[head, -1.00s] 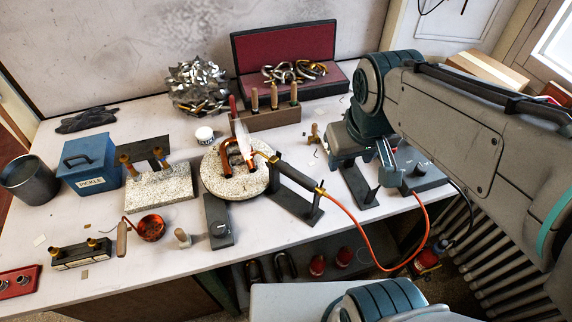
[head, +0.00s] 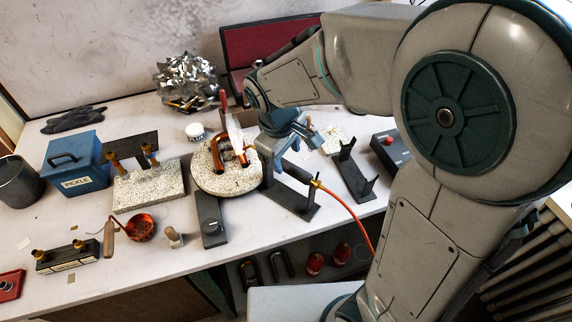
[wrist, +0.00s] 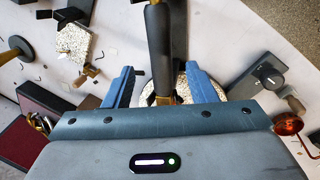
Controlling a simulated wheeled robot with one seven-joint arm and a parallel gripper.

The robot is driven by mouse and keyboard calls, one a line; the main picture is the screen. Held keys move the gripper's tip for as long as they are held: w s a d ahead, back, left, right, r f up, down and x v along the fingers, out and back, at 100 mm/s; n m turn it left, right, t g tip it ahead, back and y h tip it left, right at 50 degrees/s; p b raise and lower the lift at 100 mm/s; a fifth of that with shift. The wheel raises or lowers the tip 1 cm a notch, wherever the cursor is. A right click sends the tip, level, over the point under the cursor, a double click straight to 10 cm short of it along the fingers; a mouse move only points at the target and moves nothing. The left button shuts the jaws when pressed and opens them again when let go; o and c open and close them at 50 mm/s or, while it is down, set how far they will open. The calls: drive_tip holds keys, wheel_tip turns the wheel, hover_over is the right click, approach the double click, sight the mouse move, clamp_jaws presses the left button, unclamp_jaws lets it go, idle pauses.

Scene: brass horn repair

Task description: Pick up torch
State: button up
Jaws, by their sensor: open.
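The torch (head: 297,173) has a dark handle, brass fittings and an orange hose at its rear end. It lies across a dark stand (head: 298,208), its front end towards the round speckled block (head: 212,182). My gripper (head: 298,156) is above the torch and hides part of it in the head view. In the wrist view the torch handle (wrist: 159,45) runs between my two open blue fingers (wrist: 158,74), with a gap on each side. My gripper's body hides the torch's lower end there. No contact with the torch shows.
A copper tube (head: 217,153) and a pale, flame-like shape (head: 234,130) are at the round block, close to my gripper. An empty dark stand (head: 349,172) and a control box (head: 386,148) are to the right. The orange hose (head: 350,212) hangs over the bench edge.

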sight(288, 165)
drive_tip(key=shift+w+d+f+p, duration=0.1)
drive_tip(key=shift+w+f+p, duration=0.05)
drive_tip(key=shift+f, duration=0.9)
drive_tip(key=shift+w+d+f+p, duration=0.15)
drive_tip(key=shift+f+p, duration=0.05)
drive_tip(key=shift+f, duration=0.85)
drive_tip(key=shift+w+d+f+p, duration=0.1)
drive_tip(key=shift+w+f+p, duration=0.05)
drive_tip(key=shift+f, duration=0.9)
drive_tip(key=c, duration=1)
